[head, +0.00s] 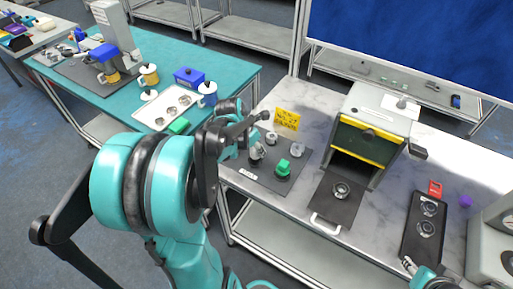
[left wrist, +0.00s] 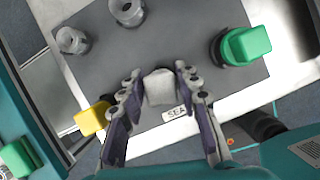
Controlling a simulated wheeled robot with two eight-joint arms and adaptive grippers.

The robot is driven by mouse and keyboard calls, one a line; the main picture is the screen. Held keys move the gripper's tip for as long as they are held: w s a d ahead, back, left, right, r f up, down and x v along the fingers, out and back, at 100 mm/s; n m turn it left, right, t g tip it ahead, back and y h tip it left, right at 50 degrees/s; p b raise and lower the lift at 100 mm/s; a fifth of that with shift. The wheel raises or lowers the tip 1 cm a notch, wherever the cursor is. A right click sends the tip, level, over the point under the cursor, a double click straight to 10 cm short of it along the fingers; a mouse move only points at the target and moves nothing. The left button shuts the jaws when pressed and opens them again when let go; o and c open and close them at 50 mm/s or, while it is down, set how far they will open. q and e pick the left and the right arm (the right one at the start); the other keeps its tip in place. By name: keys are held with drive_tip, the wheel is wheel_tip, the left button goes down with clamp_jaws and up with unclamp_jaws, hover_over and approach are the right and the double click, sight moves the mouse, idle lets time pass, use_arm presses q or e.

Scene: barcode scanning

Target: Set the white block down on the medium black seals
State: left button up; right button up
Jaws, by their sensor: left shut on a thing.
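My left gripper (left wrist: 160,90) is shut on the white block (left wrist: 160,86), a pale piece with a rounded top, near the edge of a dark grey mat (left wrist: 180,35). A white label (left wrist: 176,112) reading "SEA" lies just beside it. A green block (left wrist: 245,44) sits over a round grey piece at the right. I cannot tell which seals are the medium black ones, or whether the block touches the mat. My right gripper (head: 410,265) is low at the right in the head view.
A yellow piece (head: 287,119) stands behind the mat. Right of it are an open box-like machine (head: 371,125) with a dark tray (head: 338,200), and a black tray (head: 425,225) with round parts. A teal table (head: 225,70) with other items stands at the left.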

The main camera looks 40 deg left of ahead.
use_arm(q)
drive_tip(key=shift+f+b, duration=0.3)
drive_tip(key=shift+f, duration=0.15)
idle(0.3)
drive_tip(key=o, duration=1.5)
drive_tip(key=shift+o, duration=0.2)
wheel_tip(320, 180, up, 8)
drive_tip(key=p, duration=0.6)
drive_tip(key=shift+f, duration=0.2)
